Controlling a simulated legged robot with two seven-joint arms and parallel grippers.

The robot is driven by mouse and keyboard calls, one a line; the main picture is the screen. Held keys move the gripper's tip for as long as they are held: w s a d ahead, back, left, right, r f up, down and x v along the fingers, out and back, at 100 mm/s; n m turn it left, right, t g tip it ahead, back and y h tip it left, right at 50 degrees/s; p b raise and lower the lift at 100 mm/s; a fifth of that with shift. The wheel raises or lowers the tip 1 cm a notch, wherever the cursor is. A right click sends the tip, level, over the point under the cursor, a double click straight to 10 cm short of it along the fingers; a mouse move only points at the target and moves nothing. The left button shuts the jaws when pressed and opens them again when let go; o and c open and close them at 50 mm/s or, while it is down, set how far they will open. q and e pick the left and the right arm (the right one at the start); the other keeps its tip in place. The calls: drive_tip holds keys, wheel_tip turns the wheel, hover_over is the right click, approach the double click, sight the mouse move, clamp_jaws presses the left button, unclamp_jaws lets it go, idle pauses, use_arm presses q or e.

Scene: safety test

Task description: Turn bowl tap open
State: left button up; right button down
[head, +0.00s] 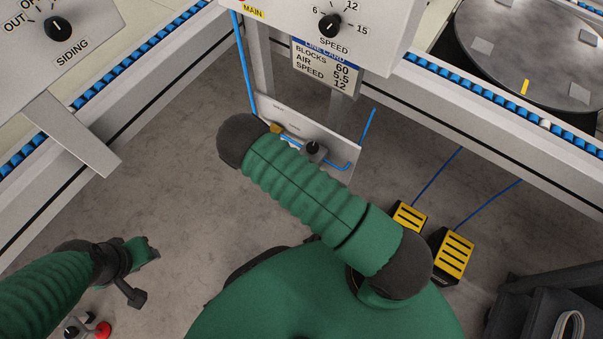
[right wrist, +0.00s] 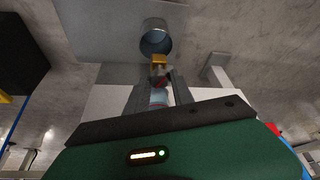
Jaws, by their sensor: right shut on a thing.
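In the right wrist view, a round grey bowl (right wrist: 156,38) with a bluish inside sits on a grey plate. A small brass-orange tap (right wrist: 158,70) sticks out from it towards me. My right gripper (right wrist: 159,82) has its two dark fingers on either side of this tap and is shut on it. The tap's handle angle is too small to read. In the head view, my right arm's dark end covers the right gripper and the bowl. My left gripper (head: 136,270) hangs at the lower left, away from the panel; its finger gap is unclear.
A grey panel (head: 340,160) holds a black knob (head: 313,148) and blue hose. Above are a SPEED control box (head: 365,25) and a line card (head: 323,70). Yellow pedals (head: 455,255) stand on the floor at right. A red button (head: 103,329) is at the lower left.

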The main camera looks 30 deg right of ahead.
drive_tip(key=shift+d+r+n+t+y+p, duration=0.1)
drive_tip(key=shift+n+t+y+p, duration=0.15)
drive_tip(key=shift+n+p, duration=0.6)
drive_tip(key=shift+d+n+t+y+p, duration=0.15)
drive_tip(key=shift+n+y+p, duration=0.3)
drive_tip(key=shift+n, duration=0.6)
drive_tip(key=c, duration=1.4)
unclamp_jaws()
drive_tip(key=shift+a, duration=0.1)
drive_tip(key=p+v, duration=0.8)
drive_tip(key=v, duration=0.8)
drive_tip(key=shift+s+r, duration=0.2)
